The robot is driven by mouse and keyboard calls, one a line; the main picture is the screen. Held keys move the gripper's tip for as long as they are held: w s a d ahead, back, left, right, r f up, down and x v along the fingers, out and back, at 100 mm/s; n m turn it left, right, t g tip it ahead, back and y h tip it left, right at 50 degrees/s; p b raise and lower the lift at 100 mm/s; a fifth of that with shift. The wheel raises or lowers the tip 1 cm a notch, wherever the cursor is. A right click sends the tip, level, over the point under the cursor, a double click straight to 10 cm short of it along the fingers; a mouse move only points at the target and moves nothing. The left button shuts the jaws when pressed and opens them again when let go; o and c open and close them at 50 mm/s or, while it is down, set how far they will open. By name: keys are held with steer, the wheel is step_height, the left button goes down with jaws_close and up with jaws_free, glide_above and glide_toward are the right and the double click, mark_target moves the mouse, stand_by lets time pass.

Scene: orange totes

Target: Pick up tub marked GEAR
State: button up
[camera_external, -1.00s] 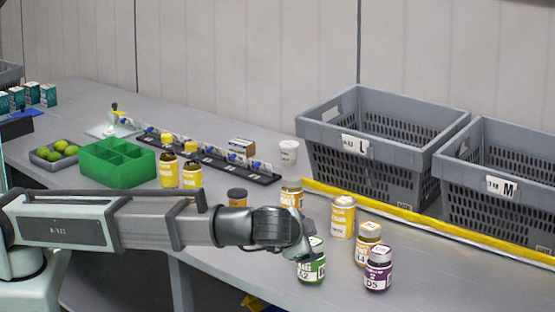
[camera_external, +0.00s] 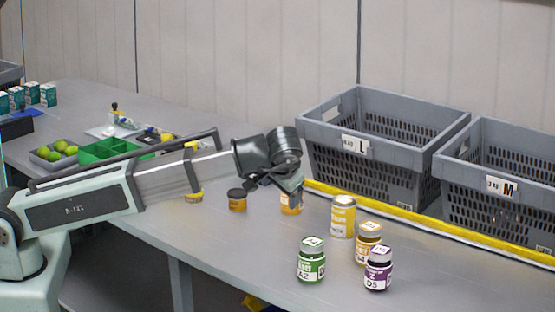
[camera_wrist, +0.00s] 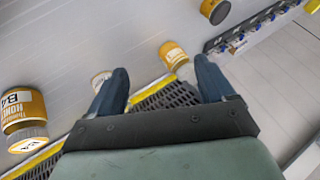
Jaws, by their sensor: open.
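No label reading GEAR can be made out in any view, so I cannot tell which container is that tub. My gripper (camera_wrist: 163,88) is open and empty, with two blue-grey fingers. In the wrist view a yellow-orange tub (camera_wrist: 172,54) lies beyond the gap between the fingertips. In the external view my gripper hangs over an amber jar (camera_external: 290,205), partly hiding it. A dark-lidded amber jar (camera_external: 237,199) stands to its left. A yellow can (camera_external: 342,217) stands to its right. In the wrist view a jar reading B4 (camera_wrist: 22,106) is at the left.
A green A2 jar (camera_external: 311,263), an orange-labelled jar (camera_external: 368,243) and a purple D5 jar (camera_external: 378,271) stand near the front. Grey crates L (camera_external: 390,155) and M (camera_external: 500,205) stand behind a yellow strip (camera_external: 450,236). A green divided box (camera_external: 100,151) is left.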

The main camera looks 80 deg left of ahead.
steer(key=s+a+n+g+h, duration=0.1)
steer(key=s+a+n+h, duration=0.3)
steer(key=a, duration=0.8)
steer(key=n+h, duration=0.4)
steer(key=n, duration=0.1)
glide_toward(237, 192)
steer(key=shift+t, duration=0.4)
steer(key=shift+s+d+f, duration=0.1)
steer(key=shift+s+f, duration=0.05)
steer(key=shift+f, duration=2.65)
steer(key=shift+s+f, duration=0.15)
steer(key=shift+f, duration=2.7)
steer(key=c, duration=1)
steer(key=shift+r, duration=0.1)
